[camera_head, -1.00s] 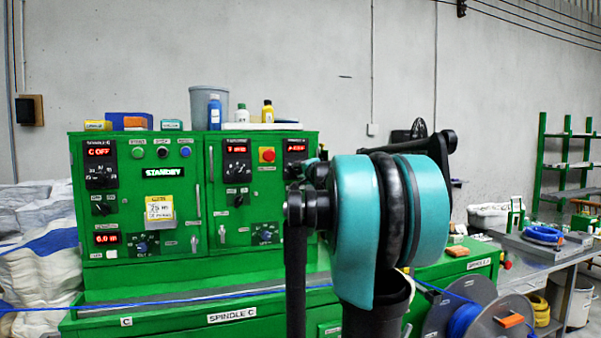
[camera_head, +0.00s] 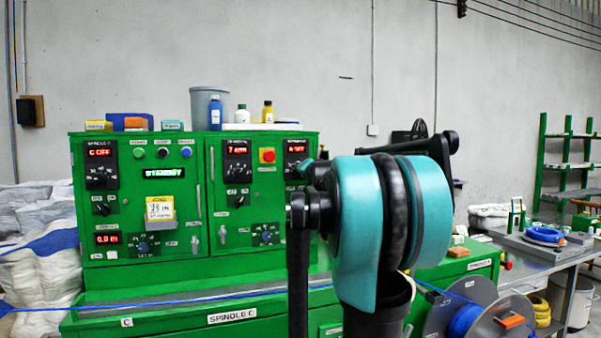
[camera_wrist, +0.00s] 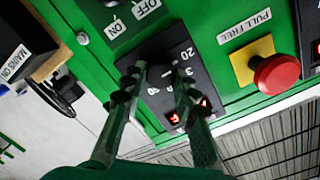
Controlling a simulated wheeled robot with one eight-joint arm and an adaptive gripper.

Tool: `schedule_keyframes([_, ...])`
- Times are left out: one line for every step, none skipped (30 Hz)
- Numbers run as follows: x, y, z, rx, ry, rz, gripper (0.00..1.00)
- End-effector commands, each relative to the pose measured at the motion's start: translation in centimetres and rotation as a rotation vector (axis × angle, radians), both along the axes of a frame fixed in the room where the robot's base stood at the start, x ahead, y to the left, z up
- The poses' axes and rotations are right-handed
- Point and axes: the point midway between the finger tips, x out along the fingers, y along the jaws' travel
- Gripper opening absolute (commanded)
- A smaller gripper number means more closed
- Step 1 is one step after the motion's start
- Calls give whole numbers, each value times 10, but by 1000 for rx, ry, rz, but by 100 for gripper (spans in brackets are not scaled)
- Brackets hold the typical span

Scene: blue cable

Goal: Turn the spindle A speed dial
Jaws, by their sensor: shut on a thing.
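The spindle A panel (camera_head: 296,147) is black with a red display that seems to read A OFF in the head view. My arm hides its lower part and my gripper there. In the wrist view the same panel (camera_wrist: 193,57) is seen upside down, with white scale numbers such as 20 and 30 round the dial and red display digits at its lower end. The dark speed dial (camera_wrist: 161,78) sits between my fingertips. My gripper (camera_wrist: 160,76) is shut on the dial, one finger on each side. The direction of the dial's pointer cannot be made out.
A red stop button (camera_wrist: 276,76) on a yellow plate stands beside the panel, labelled PULL FREE. An ON/OFF switch plate (camera_wrist: 133,18) lies near the fingers. Beyond the cabinet edge is a dark MAINS ON box (camera_wrist: 62,88). A blue cable (camera_head: 230,293) crosses in front of the cabinet.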

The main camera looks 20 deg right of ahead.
Motion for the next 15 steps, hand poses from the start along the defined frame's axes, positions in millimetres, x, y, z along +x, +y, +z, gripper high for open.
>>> schedule_keyframes([0, 1, -1, -2, 0, 2, 0])
schedule_keyframes([0, 1, -1, -2, 1, 2, 0])
schedule_keyframes([0, 1, -1, -2, 1, 2, 0])
schedule_keyframes([0, 1, -1, -2, 1, 2, 0])
schedule_keyframes([0, 1, -1, -1, 1, 2, 0])
schedule_keyframes([0, 1, -1, -1, 1, 2, 0])
schedule_keyframes([0, 1, -1, -1, 1, 2, 0])
schedule_keyframes([0, 1, -1, -1, 1, 2, 0])
schedule_keyframes([0, 1, -1, -1, 1, 2, 33])
schedule_keyframes([0, 1, -1, -1, 1, 2, 37])
schedule_keyframes([0, 1, -1, -1, 1, 2, 41])
schedule_keyframes([0, 1, -1, -1, 0, 1, 46])
schedule_keyframes([0, 0, -1, -1, 0, 1, 49])
schedule_keyframes([0, 0, -1, 0, 0, 1, 49])
schedule_keyframes([0, 0, -1, 0, 0, 1, 49])
